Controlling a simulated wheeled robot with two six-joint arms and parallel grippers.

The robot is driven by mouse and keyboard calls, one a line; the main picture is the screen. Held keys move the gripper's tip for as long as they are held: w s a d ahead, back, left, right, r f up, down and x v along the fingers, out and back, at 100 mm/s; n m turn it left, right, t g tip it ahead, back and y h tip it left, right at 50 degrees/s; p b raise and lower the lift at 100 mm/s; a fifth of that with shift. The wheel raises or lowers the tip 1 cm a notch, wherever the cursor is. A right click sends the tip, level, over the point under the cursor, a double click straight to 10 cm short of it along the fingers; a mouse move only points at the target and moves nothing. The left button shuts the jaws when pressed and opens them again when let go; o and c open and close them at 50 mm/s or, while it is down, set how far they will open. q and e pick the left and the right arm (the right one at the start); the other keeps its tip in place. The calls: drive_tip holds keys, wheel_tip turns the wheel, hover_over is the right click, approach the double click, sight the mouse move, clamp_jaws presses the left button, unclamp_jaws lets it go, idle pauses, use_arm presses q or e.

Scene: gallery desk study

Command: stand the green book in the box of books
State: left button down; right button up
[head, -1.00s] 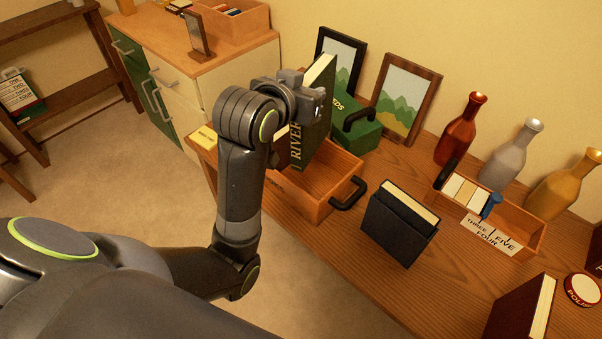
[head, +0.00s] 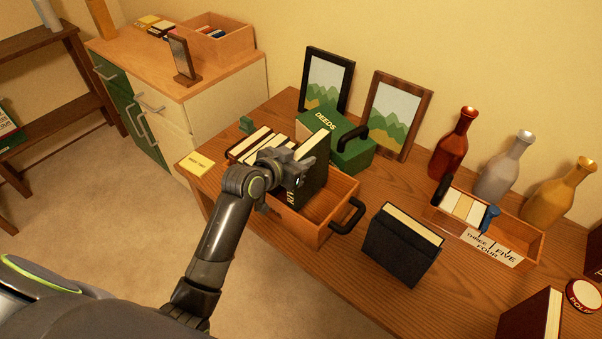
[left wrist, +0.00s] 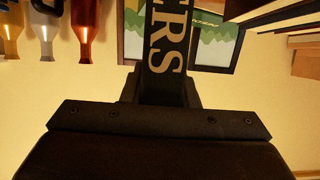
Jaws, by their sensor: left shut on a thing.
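The dark green book (head: 317,176) is shut in my left gripper (head: 298,170) and stands upright, its pale page edge up. Its lower part is inside the wooden box of books (head: 308,233), between the books at the box's left end and the empty right part. Whether it touches the box floor is hidden. In the left wrist view the book's spine (left wrist: 166,40) shows large pale letters between the fingers. Several books with pale page edges (head: 250,142) stand at the box's left end. My right gripper is not in view.
A green DEEDS box (head: 345,150) stands just behind. A black book or case (head: 400,248) stands to the right of the box's black handle (head: 348,216). A yellow card (head: 196,164) lies at the desk's left corner. Bottles and a second wooden tray (head: 530,243) are further right.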

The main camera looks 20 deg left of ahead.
use_arm(q)
drive_tip(key=shift+f, duration=2.85)
drive_tip(key=shift+f, duration=0.1)
drive_tip(key=c, duration=1.1)
unclamp_jaws()
drive_tip(key=b+v, duration=0.1)
drive_tip(key=v, duration=1.1)
drive_tip(key=shift+s, duration=0.1)
